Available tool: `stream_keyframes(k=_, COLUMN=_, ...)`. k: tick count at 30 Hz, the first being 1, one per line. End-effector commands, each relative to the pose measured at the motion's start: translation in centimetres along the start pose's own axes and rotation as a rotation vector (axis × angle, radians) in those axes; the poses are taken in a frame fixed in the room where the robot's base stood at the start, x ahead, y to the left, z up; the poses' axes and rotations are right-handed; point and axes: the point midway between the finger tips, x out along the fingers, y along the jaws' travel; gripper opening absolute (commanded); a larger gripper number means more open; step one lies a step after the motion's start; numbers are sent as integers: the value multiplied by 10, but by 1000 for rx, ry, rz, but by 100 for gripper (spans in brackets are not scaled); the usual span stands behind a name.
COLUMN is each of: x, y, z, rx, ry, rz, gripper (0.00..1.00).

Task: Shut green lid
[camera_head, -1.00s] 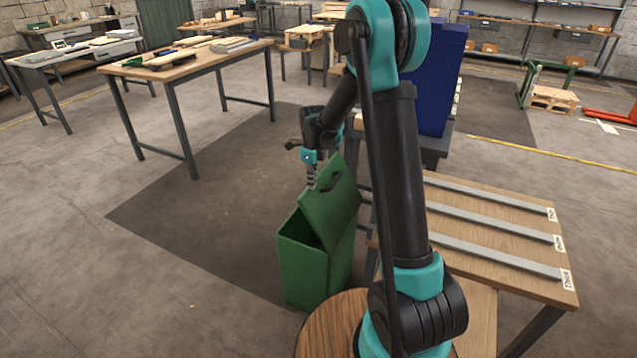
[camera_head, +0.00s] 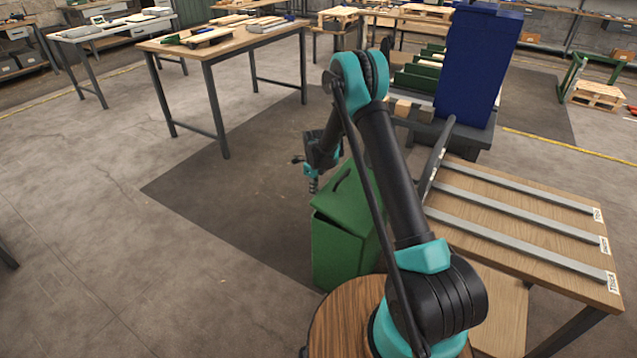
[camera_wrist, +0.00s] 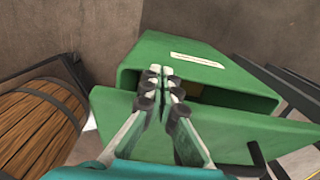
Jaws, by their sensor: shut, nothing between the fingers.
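The green bin (camera_head: 338,252) stands on the floor beside a round wooden top. Its green lid (camera_head: 347,202), with a dark handle, is tilted and partly open. In the wrist view the bin (camera_wrist: 165,52) has its mouth showing as a gap, and the lid (camera_wrist: 225,135) slants in front of it. My gripper (camera_head: 313,186) is at the lid's far left side in the head view. In the wrist view my gripper (camera_wrist: 160,75) has its fingers together and empty, over the gap between lid and bin rim. I cannot tell whether they touch the lid.
A wooden table with metal rails (camera_head: 525,215) stands close on the right. A tall blue box (camera_head: 478,65) is behind it. A workbench (camera_head: 225,42) stands at the back left. The floor left of the bin is clear. A wooden barrel-like thing (camera_wrist: 35,125) shows at left in the wrist view.

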Motion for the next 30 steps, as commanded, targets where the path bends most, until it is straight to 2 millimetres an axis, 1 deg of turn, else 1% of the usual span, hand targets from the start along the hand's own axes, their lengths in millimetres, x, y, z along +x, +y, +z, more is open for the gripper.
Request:
stream_keyframes(k=1, x=8, y=0, z=2, rx=0, ry=0, rz=0, gripper=0)
stream_keyframes(k=6, x=29, y=0, z=7, rx=-1, ry=65, rz=-1, gripper=0)
stream_keyframes(k=12, x=42, y=0, z=8, rx=0, ry=117, rz=0, gripper=0)
stream_keyframes(k=30, x=44, y=0, z=7, rx=0, ry=124, rz=0, gripper=0)
